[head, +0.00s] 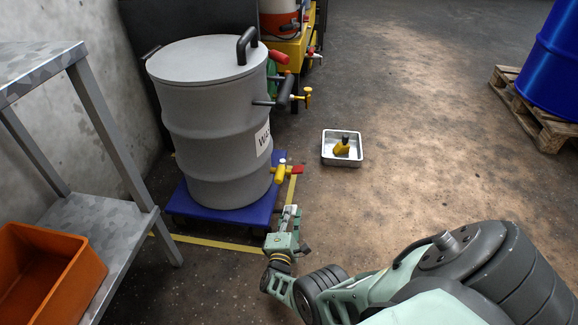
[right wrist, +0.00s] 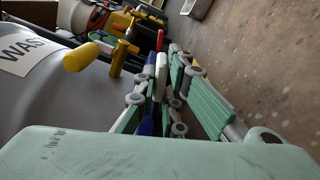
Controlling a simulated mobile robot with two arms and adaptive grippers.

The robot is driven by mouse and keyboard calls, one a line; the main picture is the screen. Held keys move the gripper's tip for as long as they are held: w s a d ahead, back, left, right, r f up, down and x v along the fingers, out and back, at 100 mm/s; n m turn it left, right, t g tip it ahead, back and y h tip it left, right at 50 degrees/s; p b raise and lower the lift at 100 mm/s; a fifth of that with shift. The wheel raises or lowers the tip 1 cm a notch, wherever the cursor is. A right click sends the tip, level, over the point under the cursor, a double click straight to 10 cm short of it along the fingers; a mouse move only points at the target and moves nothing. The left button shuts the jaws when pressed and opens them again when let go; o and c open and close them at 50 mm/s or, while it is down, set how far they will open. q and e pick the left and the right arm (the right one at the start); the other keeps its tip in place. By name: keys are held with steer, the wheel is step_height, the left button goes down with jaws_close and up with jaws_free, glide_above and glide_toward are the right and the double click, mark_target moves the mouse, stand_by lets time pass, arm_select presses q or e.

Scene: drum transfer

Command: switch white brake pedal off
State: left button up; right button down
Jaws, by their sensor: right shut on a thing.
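The white brake pedal (right wrist: 160,76) shows between the fingers of my right gripper (right wrist: 172,88) in the right wrist view, and the gripper is shut on it. In the head view, my right gripper (head: 289,222) is low at the front right corner of the blue dolly (head: 225,212); the pedal is mostly hidden there. A grey drum (head: 205,125) with a lid and a white label stands upright on the dolly. My left gripper is in neither view.
A metal tray (head: 342,160) holding a yellow object lies on the floor. A metal shelf (head: 95,215) with an orange bin (head: 40,278) stands at left.

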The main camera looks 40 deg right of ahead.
steer(key=shift+a, duration=0.1)
steer(key=c, duration=1.8)
jaws_free()
steer(key=shift+c, duration=0.2)
